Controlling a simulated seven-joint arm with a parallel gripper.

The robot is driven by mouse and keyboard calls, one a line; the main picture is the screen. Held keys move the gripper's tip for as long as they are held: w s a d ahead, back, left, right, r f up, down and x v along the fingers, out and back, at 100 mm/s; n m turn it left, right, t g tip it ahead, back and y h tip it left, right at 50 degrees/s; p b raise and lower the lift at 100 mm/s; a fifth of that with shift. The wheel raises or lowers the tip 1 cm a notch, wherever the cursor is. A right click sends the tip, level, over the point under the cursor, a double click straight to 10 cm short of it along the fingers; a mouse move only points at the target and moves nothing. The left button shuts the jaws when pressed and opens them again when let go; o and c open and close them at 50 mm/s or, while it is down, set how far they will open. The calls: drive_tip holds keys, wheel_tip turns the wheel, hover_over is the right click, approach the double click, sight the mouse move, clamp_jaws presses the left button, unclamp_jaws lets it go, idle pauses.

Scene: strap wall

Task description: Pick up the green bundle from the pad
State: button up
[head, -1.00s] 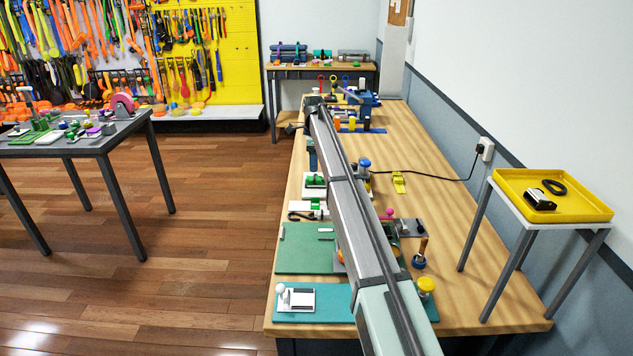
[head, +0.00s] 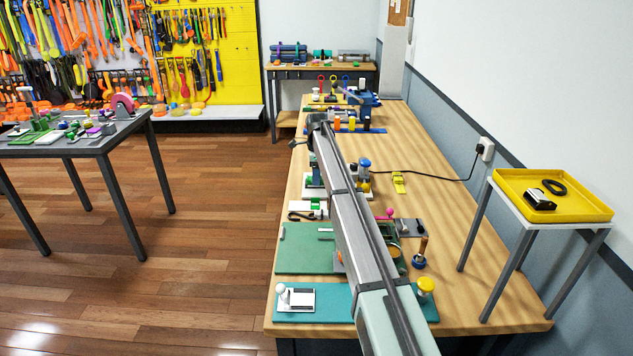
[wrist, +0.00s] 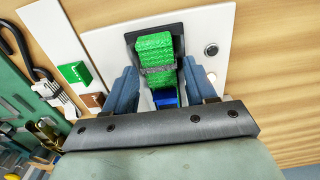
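The green bundle (wrist: 155,55), a textured green block with a grey band around it, shows in the wrist view. It sits on a black holder (wrist: 178,31) on the white pad (wrist: 211,25). My gripper (wrist: 161,68) is open. Its two blue-grey fingers stand left and right of the bundle with a gap visible on each side. A blue patch shows just below the bundle, between the fingers. In the head view, the white pad (head: 312,192) is partly visible at the bench's left edge, and the bundle is hidden by my arm and gripper.
A white strip with a small green block (wrist: 74,73) lies left of the pad in the wrist view. A green mat (head: 300,250) and a teal board (head: 335,303) are nearer on the bench. A yellow tray (head: 590,207) stands at the right.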

drive_tip(key=c, duration=0.9)
drive_tip(key=shift+r, duration=0.15)
